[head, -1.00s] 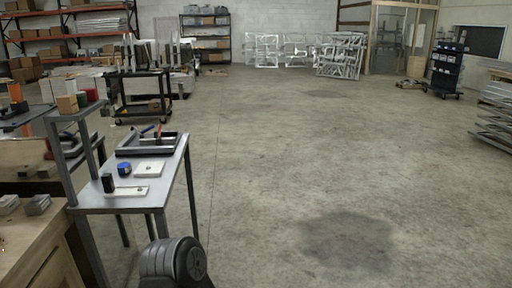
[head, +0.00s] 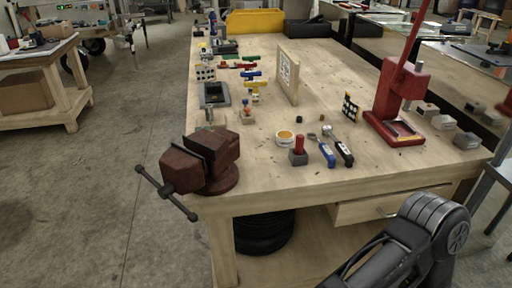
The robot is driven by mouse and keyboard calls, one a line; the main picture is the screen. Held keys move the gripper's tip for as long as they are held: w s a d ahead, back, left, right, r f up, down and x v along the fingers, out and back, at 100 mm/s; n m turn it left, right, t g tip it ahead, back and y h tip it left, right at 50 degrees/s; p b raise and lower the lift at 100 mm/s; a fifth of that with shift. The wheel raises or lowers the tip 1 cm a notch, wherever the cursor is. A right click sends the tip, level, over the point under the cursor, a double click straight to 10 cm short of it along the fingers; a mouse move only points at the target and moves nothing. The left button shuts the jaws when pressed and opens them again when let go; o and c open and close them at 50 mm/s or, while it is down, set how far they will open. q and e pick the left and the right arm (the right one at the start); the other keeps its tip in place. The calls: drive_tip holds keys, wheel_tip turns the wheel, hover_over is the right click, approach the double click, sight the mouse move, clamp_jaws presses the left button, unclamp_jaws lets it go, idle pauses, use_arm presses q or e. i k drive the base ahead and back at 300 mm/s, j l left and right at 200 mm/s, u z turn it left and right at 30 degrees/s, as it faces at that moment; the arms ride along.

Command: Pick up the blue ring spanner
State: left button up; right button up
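The blue ring spanner (head: 327,155) appears to be the blue-handled tool lying near the front edge of the wooden workbench (head: 262,187) in the head view. Its metal head points away toward the back left. A similar tool with a black handle (head: 344,154) lies close beside it on the right. Neither of my grippers is in view. Only a dark grey link of my own arm shows at the bottom right, in front of the bench.
A red-handled tool in a dark block (head: 298,153) stands just left of the spanner, with a small round tub (head: 285,138) behind. A dark red vice (head: 205,163) is at the front left corner. A red press (head: 395,110) stands to the right.

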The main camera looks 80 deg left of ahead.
sight(328, 155)
drive_tip(key=u, duration=2.65)
